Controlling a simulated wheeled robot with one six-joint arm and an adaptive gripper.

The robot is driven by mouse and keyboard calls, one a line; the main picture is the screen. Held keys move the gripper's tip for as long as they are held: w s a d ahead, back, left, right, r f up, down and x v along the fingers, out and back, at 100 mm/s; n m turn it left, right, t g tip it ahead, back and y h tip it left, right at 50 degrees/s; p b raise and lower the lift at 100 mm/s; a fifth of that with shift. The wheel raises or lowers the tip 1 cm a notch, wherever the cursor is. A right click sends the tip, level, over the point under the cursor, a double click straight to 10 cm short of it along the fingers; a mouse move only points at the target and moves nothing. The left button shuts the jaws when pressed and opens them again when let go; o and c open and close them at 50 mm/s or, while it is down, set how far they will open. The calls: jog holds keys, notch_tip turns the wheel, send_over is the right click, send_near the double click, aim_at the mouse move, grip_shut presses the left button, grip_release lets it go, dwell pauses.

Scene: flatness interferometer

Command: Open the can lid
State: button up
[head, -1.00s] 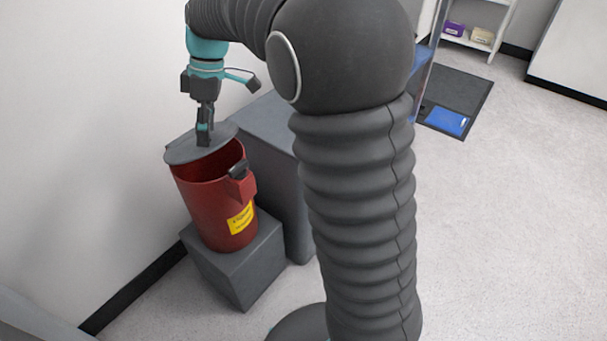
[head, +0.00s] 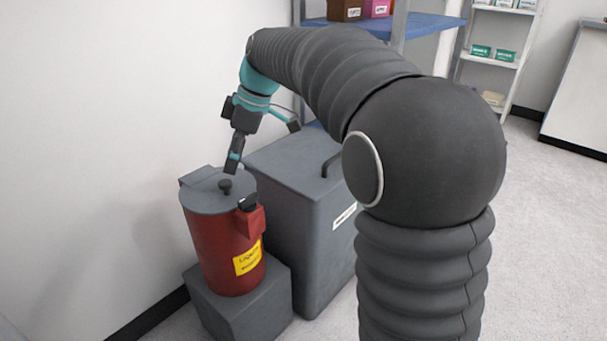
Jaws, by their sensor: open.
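The red can (head: 215,245) stands upright on a grey block, with a yellow label on its front. Its grey lid (head: 203,196) lies flat over the top, so the can is closed. A dark knob (head: 225,185) stands up from the lid, and a black latch or handle piece (head: 249,202) sits on a red bracket at the can's right side. My gripper (head: 232,168) points down just above the knob, apart from the lid as far as I can see. It is open and holds nothing; its fingers overlap from this angle.
The grey block (head: 270,315) bears the can. A larger grey bin (head: 310,225) with a dark handle stands close at its right. The white wall (head: 90,150) is close behind and to the left. A blue shelf (head: 425,24) with boxes stands behind the arm. Open floor lies to the right.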

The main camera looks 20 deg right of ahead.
jog(key=w+p+v, duration=0.1)
jog(key=v, duration=0.7)
jog(key=s+d+f+m+t+h+p, duration=0.1)
jog(key=s+d+m, duration=0.2)
jog(key=s, duration=0.6)
jog(key=s+d+f+m+t+h+p, duration=0.1)
jog(key=s+d+m, duration=0.3)
jog(key=s, duration=0.5)
jog(key=shift+f+m+t+h+p, duration=0.4)
jog(key=shift+m+t, duration=0.1)
jog(key=shift+m, duration=0.9)
